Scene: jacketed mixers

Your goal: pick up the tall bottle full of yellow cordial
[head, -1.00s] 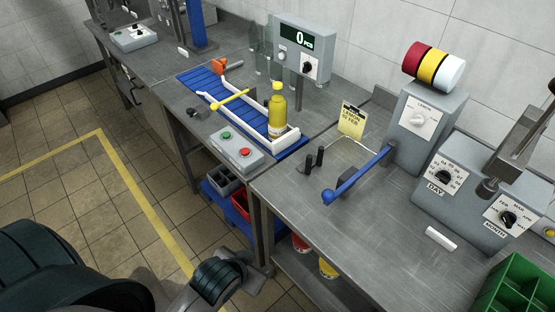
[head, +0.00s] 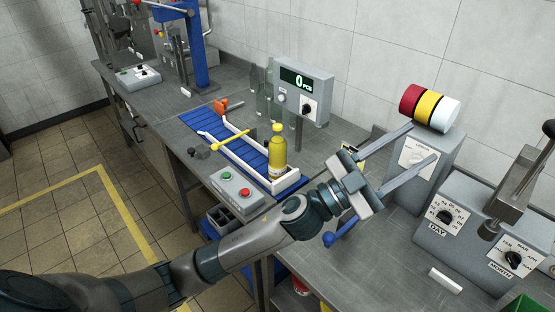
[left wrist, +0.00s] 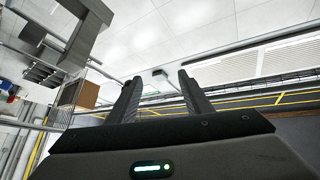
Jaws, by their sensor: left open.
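The tall bottle of yellow cordial (head: 277,155) stands upright at the near end of a blue conveyor, inside a white guide rail, in the head view. It has a yellow cap and a pale label low on its side. My left gripper (head: 424,144) is open and empty, to the right of the bottle and apart from it. Its two fingers point right, in front of the grey box with the colored lamps. In the left wrist view the two fingers (left wrist: 158,97) are spread, with nothing between them; the bottle does not show there. My right gripper is not in view.
The blue conveyor (head: 202,123) has a yellow arm (head: 228,138) across it. A button box (head: 237,188) stands in front of the bottle, a counter display (head: 302,90) and clear bottles (head: 262,100) behind it. A blue lever (head: 340,232) lies under my left gripper. Dial boxes (head: 470,215) stand right.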

